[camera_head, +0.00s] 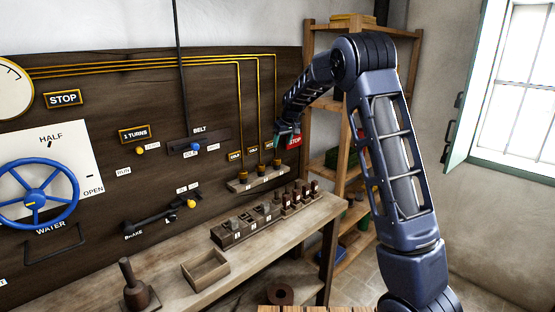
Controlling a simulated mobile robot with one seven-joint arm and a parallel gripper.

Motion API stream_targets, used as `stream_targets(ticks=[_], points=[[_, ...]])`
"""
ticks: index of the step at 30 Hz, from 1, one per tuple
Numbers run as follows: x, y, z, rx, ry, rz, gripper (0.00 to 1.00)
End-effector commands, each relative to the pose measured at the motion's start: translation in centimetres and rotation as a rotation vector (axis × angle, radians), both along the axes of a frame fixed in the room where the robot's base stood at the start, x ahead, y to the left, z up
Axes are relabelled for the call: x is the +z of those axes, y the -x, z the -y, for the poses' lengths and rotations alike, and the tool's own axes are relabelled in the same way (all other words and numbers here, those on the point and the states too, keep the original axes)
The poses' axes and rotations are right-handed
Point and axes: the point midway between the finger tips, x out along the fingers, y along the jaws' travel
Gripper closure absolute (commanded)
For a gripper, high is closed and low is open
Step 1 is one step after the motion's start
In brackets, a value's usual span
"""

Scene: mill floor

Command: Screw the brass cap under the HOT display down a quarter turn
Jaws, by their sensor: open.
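Three small brass caps stand in a row on a wooden ledge (236,187) at the right end of the dark panel: a left one (242,176), a middle one (265,169) and a right one (277,164). A small dark display sits above each: left (235,156), middle (253,151) and right (267,147). Their lettering is too small to read surely, so I cannot tell which says HOT.
A blue handwheel (36,196), a BELT lever (195,147) and a BRAKE lever (160,212) are on the panel. The bench (160,287) below bears an open wooden box (206,269) and a block row (245,224). Wooden shelves (312,100) stand behind my arm.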

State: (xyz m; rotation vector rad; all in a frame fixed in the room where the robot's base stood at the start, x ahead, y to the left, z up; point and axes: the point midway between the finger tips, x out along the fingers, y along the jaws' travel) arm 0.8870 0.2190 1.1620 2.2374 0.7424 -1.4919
Motion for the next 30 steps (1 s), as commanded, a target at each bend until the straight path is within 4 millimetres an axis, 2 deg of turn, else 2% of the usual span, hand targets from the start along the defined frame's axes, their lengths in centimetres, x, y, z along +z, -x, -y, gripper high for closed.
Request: stream_targets(ticks=[5,18,24,30], points=[[-1.4,-0.4,-0.3,0.000,0.003,-0.005,0.42],[-8.0,-2.6,-1.9,0.001,0.003,-0.002,0.42],[-9.6,-3.1,-2.3,0.000,0.002,-0.001,0.42],[-9.9,-3.3,-2.4,-0.001,0.001,0.001,0.42]])
